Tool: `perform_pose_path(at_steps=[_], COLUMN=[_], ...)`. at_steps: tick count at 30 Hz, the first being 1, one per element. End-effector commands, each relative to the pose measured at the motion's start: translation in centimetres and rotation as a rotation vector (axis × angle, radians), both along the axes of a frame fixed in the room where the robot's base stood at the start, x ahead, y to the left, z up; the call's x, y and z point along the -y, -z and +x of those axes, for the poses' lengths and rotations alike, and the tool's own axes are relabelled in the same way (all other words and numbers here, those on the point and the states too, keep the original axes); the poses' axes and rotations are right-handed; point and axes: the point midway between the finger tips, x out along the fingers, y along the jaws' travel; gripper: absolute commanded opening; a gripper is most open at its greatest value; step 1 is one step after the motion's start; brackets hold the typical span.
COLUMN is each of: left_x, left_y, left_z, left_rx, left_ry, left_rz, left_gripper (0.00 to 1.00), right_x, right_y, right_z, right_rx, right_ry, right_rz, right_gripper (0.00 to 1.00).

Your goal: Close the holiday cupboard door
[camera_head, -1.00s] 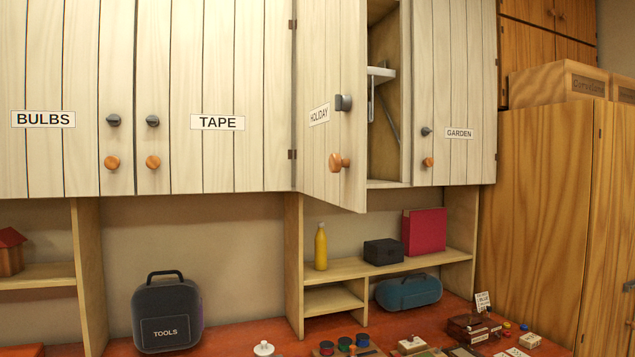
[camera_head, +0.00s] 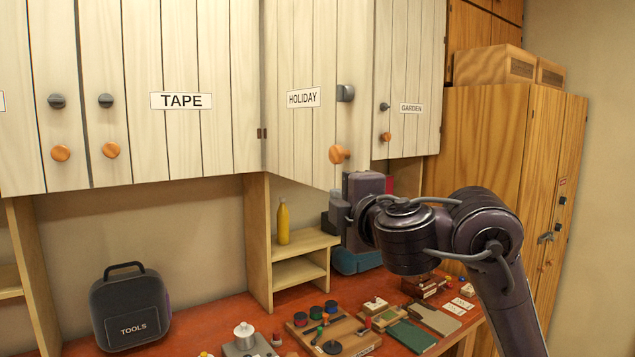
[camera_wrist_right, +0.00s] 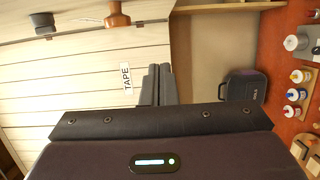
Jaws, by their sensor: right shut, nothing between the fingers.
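The holiday cupboard door (camera_head: 309,130) is the pale plank door labelled HOLIDAY, hinged on its left. It stands partly open, its lower edge jutting forward of the neighbouring doors. It bears a grey knob (camera_head: 345,92) above an orange knob (camera_head: 339,153). Both also show in the right wrist view, the grey one (camera_wrist_right: 42,22) and the orange one (camera_wrist_right: 117,15). My right gripper (camera_head: 336,214) is shut and empty, just below the door's lower right part; contact cannot be told. Its fingers (camera_wrist_right: 158,84) are together in the wrist view. My left gripper is out of view.
The tape door (camera_head: 185,130) and garden door (camera_head: 410,80) beside it look shut. Below, a yellow bottle (camera_head: 283,222) stands on a shelf. A tools case (camera_head: 132,306) and several small items stand on the red worktop (camera_head: 210,312). A wooden cabinet (camera_head: 500,150) stands right.

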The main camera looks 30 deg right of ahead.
Motion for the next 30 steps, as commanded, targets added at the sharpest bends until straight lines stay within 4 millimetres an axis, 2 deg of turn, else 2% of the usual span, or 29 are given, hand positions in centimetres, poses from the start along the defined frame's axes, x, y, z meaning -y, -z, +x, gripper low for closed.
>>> perform_pose_path(at_steps=[3, 8, 14, 23, 27, 30], left_x=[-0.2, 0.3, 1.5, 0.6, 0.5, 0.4], left_y=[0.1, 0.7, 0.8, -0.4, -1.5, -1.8], left_z=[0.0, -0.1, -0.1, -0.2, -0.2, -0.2], left_rx=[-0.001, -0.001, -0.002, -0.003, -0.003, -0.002], left_ry=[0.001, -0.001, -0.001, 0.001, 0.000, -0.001], left_rz=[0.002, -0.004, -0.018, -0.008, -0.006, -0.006], left_gripper=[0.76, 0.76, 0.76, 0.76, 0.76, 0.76], right_x=[0.1, 0.4, 1.1, 2.1, 4.4, 5.3], right_y=[-0.5, -0.2, -0.3, -0.6, -0.7, -0.6], right_z=[-0.1, 1.5, 4.5, 9.5, 9.5, 9.6], right_rx=[0.012, 0.007, 0.007, 0.006, 0.007, 0.007], right_ry=[0.008, 0.006, 0.008, 0.008, 0.010, 0.008], right_rz=[-0.018, -0.014, -0.014, -0.015, -0.017, -0.015], right_gripper=[0.00, 0.00, 0.00, 0.00, 0.00, 0.00])
